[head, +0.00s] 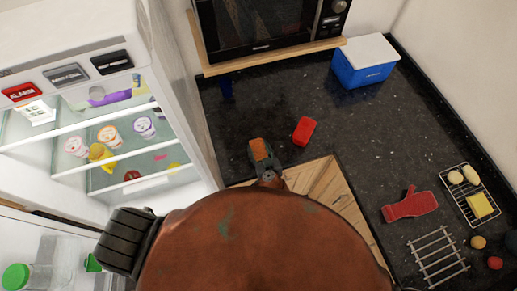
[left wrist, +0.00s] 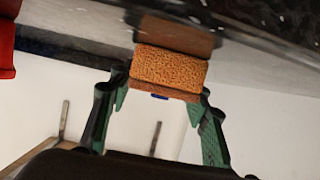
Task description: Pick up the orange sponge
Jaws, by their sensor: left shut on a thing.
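The orange sponge (head: 261,149) is a small rough-textured block near the middle of the head view, by the edge of the dark granite counter. My left gripper (head: 265,160) is shut on it. In the left wrist view the sponge (left wrist: 170,67) sits between the two green-and-black fingertips of the left gripper (left wrist: 157,88). A darker likeness of the sponge shows against the glossy counter above it; I cannot tell whether the sponge touches the counter. My right gripper is not in view.
A red block (head: 305,130) lies just right of the sponge. A blue cooler (head: 365,72) and microwave (head: 265,25) stand behind. A red mitt (head: 411,204), wire rack (head: 437,256) and loaded tray (head: 458,203) are right. An open fridge (head: 70,120) stands left.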

